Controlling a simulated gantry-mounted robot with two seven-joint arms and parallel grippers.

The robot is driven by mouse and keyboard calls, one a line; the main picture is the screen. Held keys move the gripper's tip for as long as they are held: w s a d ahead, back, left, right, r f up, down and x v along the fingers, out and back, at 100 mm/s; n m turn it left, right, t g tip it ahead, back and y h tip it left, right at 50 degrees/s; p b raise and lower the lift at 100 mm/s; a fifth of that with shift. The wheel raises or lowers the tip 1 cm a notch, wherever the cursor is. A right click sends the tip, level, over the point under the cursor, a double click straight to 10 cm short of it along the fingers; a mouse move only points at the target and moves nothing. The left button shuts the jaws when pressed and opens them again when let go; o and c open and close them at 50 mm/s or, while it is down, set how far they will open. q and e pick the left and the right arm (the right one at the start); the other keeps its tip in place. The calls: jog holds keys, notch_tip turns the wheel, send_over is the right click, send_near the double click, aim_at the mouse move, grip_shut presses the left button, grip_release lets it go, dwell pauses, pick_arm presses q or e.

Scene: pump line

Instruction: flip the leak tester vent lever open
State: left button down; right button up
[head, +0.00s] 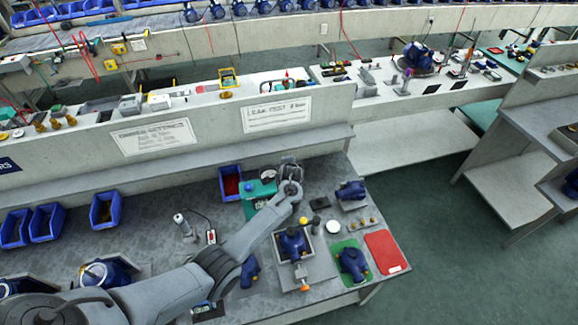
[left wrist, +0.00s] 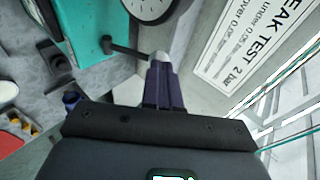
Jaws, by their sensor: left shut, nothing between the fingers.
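The leak tester is a teal box (head: 254,209) on the bench below the "LEAK TEST" sign in the head view. In the left wrist view its teal side (left wrist: 88,30) fills the upper left, with a round dial (left wrist: 152,6) at the top edge. A dark vent lever (left wrist: 128,50) sticks out sideways from the teal side. My left gripper (left wrist: 160,60) is shut and empty, its tips at the lever's outer end; I cannot tell whether they touch. In the head view my left gripper (head: 290,162) is beside the tester, fingers mostly hidden. My right gripper is not in view.
The sign wall (left wrist: 225,50) stands close behind the gripper. Blue pumps (head: 293,241), a green mat (head: 338,248) and a red tray (head: 386,252) crowd the bench to the right and front.

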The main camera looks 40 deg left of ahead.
pick_arm(q)
jog(key=shift+s+f, duration=0.1)
jog(key=shift+f, duration=0.05)
jog(key=p+v, duration=0.6)
jog(key=v, duration=0.8)
jog(key=shift+d+p, duration=0.15)
jog(key=shift+p, duration=0.15)
jog(key=shift+f, duration=0.15)
